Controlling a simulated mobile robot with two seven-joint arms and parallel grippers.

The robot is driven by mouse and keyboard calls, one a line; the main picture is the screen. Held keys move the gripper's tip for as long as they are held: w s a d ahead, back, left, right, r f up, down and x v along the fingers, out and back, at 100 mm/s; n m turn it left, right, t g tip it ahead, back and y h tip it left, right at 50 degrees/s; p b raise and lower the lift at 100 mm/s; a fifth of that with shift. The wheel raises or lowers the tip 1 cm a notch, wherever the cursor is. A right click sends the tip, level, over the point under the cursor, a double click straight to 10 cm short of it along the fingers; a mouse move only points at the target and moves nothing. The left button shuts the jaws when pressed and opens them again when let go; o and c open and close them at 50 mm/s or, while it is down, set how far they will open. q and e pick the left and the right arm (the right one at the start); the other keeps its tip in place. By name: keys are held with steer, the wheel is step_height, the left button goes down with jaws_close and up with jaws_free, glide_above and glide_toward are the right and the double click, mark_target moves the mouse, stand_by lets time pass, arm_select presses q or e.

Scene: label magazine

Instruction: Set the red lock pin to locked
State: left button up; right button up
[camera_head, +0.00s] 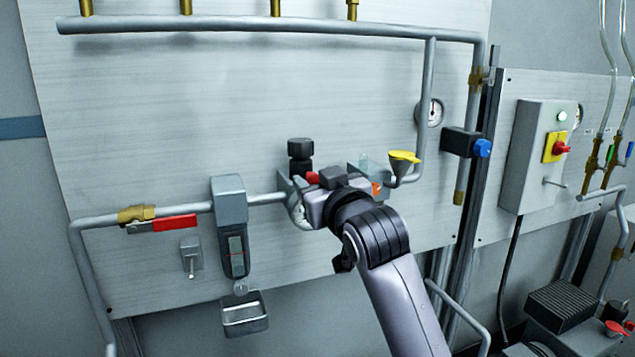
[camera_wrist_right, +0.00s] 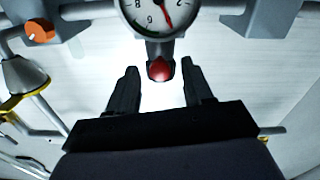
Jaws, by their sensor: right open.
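The red lock pin shows as a round red knob (camera_wrist_right: 159,69) on a dark stem in the right wrist view. It lies below the pressure gauge, midway between the fingertips of my right gripper (camera_wrist_right: 159,77). The fingers stand apart with a gap on each side of the knob, and no contact shows. In the head view a small red part (camera_head: 312,177), seemingly the same pin, shows beside my right gripper (camera_head: 322,198), whose fingertips are hard to make out there. Whether the pin is locked cannot be told. My left gripper is not in view.
A gauge (camera_wrist_right: 158,14), an orange knob (camera_wrist_right: 40,31) and a yellow-rimmed funnel (camera_head: 404,157) crowd the right gripper. A black knob (camera_head: 300,148) stands above the red part. A red valve handle (camera_head: 175,223) is on the left pipe. The panel's upper middle is free.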

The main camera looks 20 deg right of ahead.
jaws_close()
steer(key=shift+w+r+p, duration=0.15)
steer(key=shift+w+p, duration=0.3)
steer(key=shift+p, duration=0.05)
steer(key=shift+w+p, duration=0.35)
steer(key=shift+w, duration=0.15)
jaws_free()
steer(key=shift+w, duration=0.1)
